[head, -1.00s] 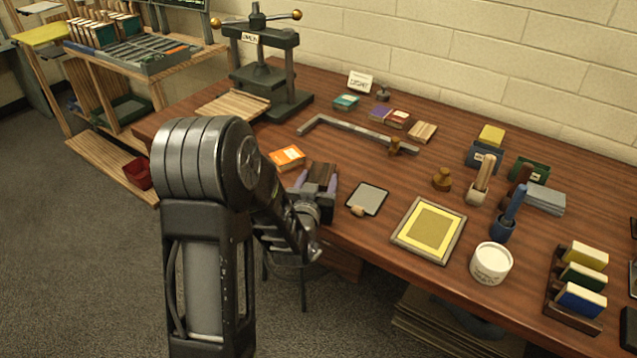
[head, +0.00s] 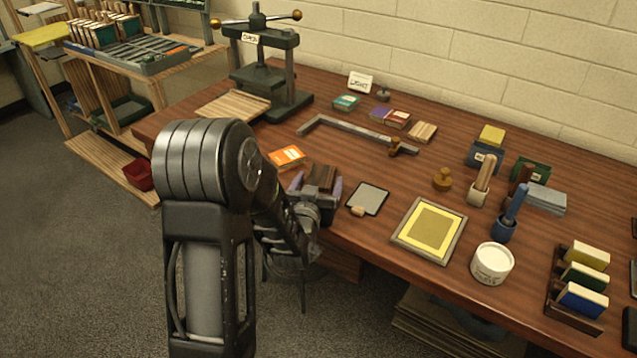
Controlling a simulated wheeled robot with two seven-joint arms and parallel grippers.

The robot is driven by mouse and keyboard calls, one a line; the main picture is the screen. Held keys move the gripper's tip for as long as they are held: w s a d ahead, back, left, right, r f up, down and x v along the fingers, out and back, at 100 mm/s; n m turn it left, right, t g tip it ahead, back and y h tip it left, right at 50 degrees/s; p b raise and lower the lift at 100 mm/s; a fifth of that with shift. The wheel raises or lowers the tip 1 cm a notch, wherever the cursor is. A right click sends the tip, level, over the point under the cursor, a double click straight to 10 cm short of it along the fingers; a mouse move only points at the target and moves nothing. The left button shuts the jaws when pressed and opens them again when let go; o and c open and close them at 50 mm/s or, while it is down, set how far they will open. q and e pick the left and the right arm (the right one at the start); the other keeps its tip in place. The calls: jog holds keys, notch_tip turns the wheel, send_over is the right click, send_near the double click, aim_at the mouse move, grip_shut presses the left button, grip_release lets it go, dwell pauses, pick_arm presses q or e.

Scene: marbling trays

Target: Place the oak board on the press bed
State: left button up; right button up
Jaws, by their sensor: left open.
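A small pale-brown wooden board (head: 423,132), which looks like the oak board, lies flat toward the back middle of the table. A dark brown wooden block (head: 322,177) lies near the front edge. My left gripper (head: 316,187) is open, its two purple-padded fingers on either side of this dark block; I cannot tell whether they touch it. The dark green screw press (head: 290,103) stands at the back left. My right gripper is not in view.
An orange card box (head: 287,156) lies just behind my left gripper, and a grey clipboard (head: 368,199) lies to its right. A metal angle bar (head: 345,129) lies behind.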

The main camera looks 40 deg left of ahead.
aim_at(318, 182)
pick_arm(q)
jog(key=shift+r+p, duration=0.1)
jog(key=shift+p, duration=0.3)
jog(key=b+v, duration=0.1)
jog(key=v, duration=0.3)
jog(key=shift+s, duration=0.45)
jog(key=p+v, duration=0.2)
jog(key=p, duration=0.2)
jog(key=shift+r+p, duration=0.2)
jog(key=shift+p, duration=0.15)
jog(key=shift+s+p, duration=0.25)
jog(key=shift+p, duration=0.1)
jog(key=shift+s+d+f, duration=0.15)
jog(key=shift+s+f, duration=0.05)
